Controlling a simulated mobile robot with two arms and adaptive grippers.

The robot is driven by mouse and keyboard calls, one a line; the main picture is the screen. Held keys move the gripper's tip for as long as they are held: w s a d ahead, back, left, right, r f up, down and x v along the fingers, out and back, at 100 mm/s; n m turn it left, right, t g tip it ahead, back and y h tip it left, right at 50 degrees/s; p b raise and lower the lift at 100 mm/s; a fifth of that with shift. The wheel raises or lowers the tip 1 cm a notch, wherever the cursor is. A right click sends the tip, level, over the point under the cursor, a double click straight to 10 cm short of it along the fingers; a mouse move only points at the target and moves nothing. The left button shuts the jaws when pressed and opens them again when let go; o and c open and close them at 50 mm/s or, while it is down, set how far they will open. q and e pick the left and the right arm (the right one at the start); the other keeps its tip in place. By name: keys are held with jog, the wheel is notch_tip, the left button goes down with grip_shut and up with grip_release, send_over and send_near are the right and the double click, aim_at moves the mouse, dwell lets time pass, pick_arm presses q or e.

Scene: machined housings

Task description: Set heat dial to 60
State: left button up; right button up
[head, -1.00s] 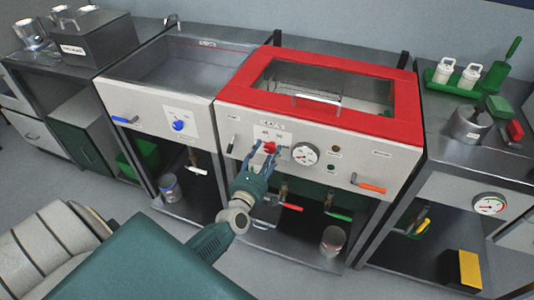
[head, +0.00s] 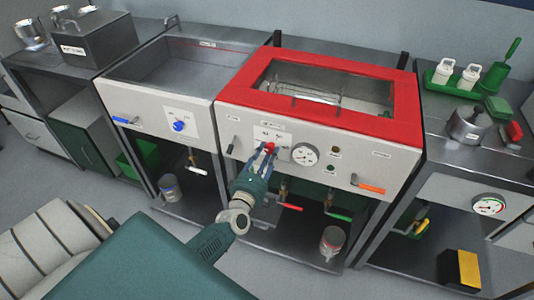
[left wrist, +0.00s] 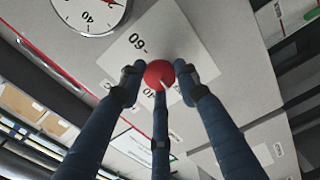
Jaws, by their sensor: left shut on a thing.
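The heat dial is a small red knob (head: 269,147) on the pale front panel of the red-rimmed unit. My left gripper (head: 267,152) reaches up to it from below, its blue fingers closed around the knob. In the left wrist view the red knob (left wrist: 159,73) sits between the three fingertips of the left gripper (left wrist: 160,80). A short white mark shows on the knob's lower side, pointing away from the upside-down 60 label (left wrist: 138,41). Fingers partly cover the other labels. My right gripper is not in view.
A round gauge (head: 305,154) is close to the right of the knob. A blue knob (head: 179,126) is on the neighbouring basin's panel. An orange handle (head: 371,187) is further right, and a red-handled valve (head: 291,207) is below the panel.

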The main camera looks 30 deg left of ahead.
pick_arm(q)
jog(key=m+p, duration=0.2)
jog(key=m, duration=0.4)
jog(key=m+p, duration=0.1)
jog(key=m, duration=0.4)
jog(key=shift+m, duration=0.4)
jog(key=m+p, duration=0.1)
jog(key=m, duration=0.9)
jog(key=shift+f+m, duration=0.1)
jog(key=shift+m, duration=0.3)
jog(key=m+b, duration=0.1)
jog(key=m, duration=0.4)
jog(key=shift+f, duration=0.1)
jog(key=m+b, duration=0.2)
jog(key=m, duration=0.3)
jog(key=shift+m+b, duration=0.5)
jog(key=shift+m, duration=0.4)
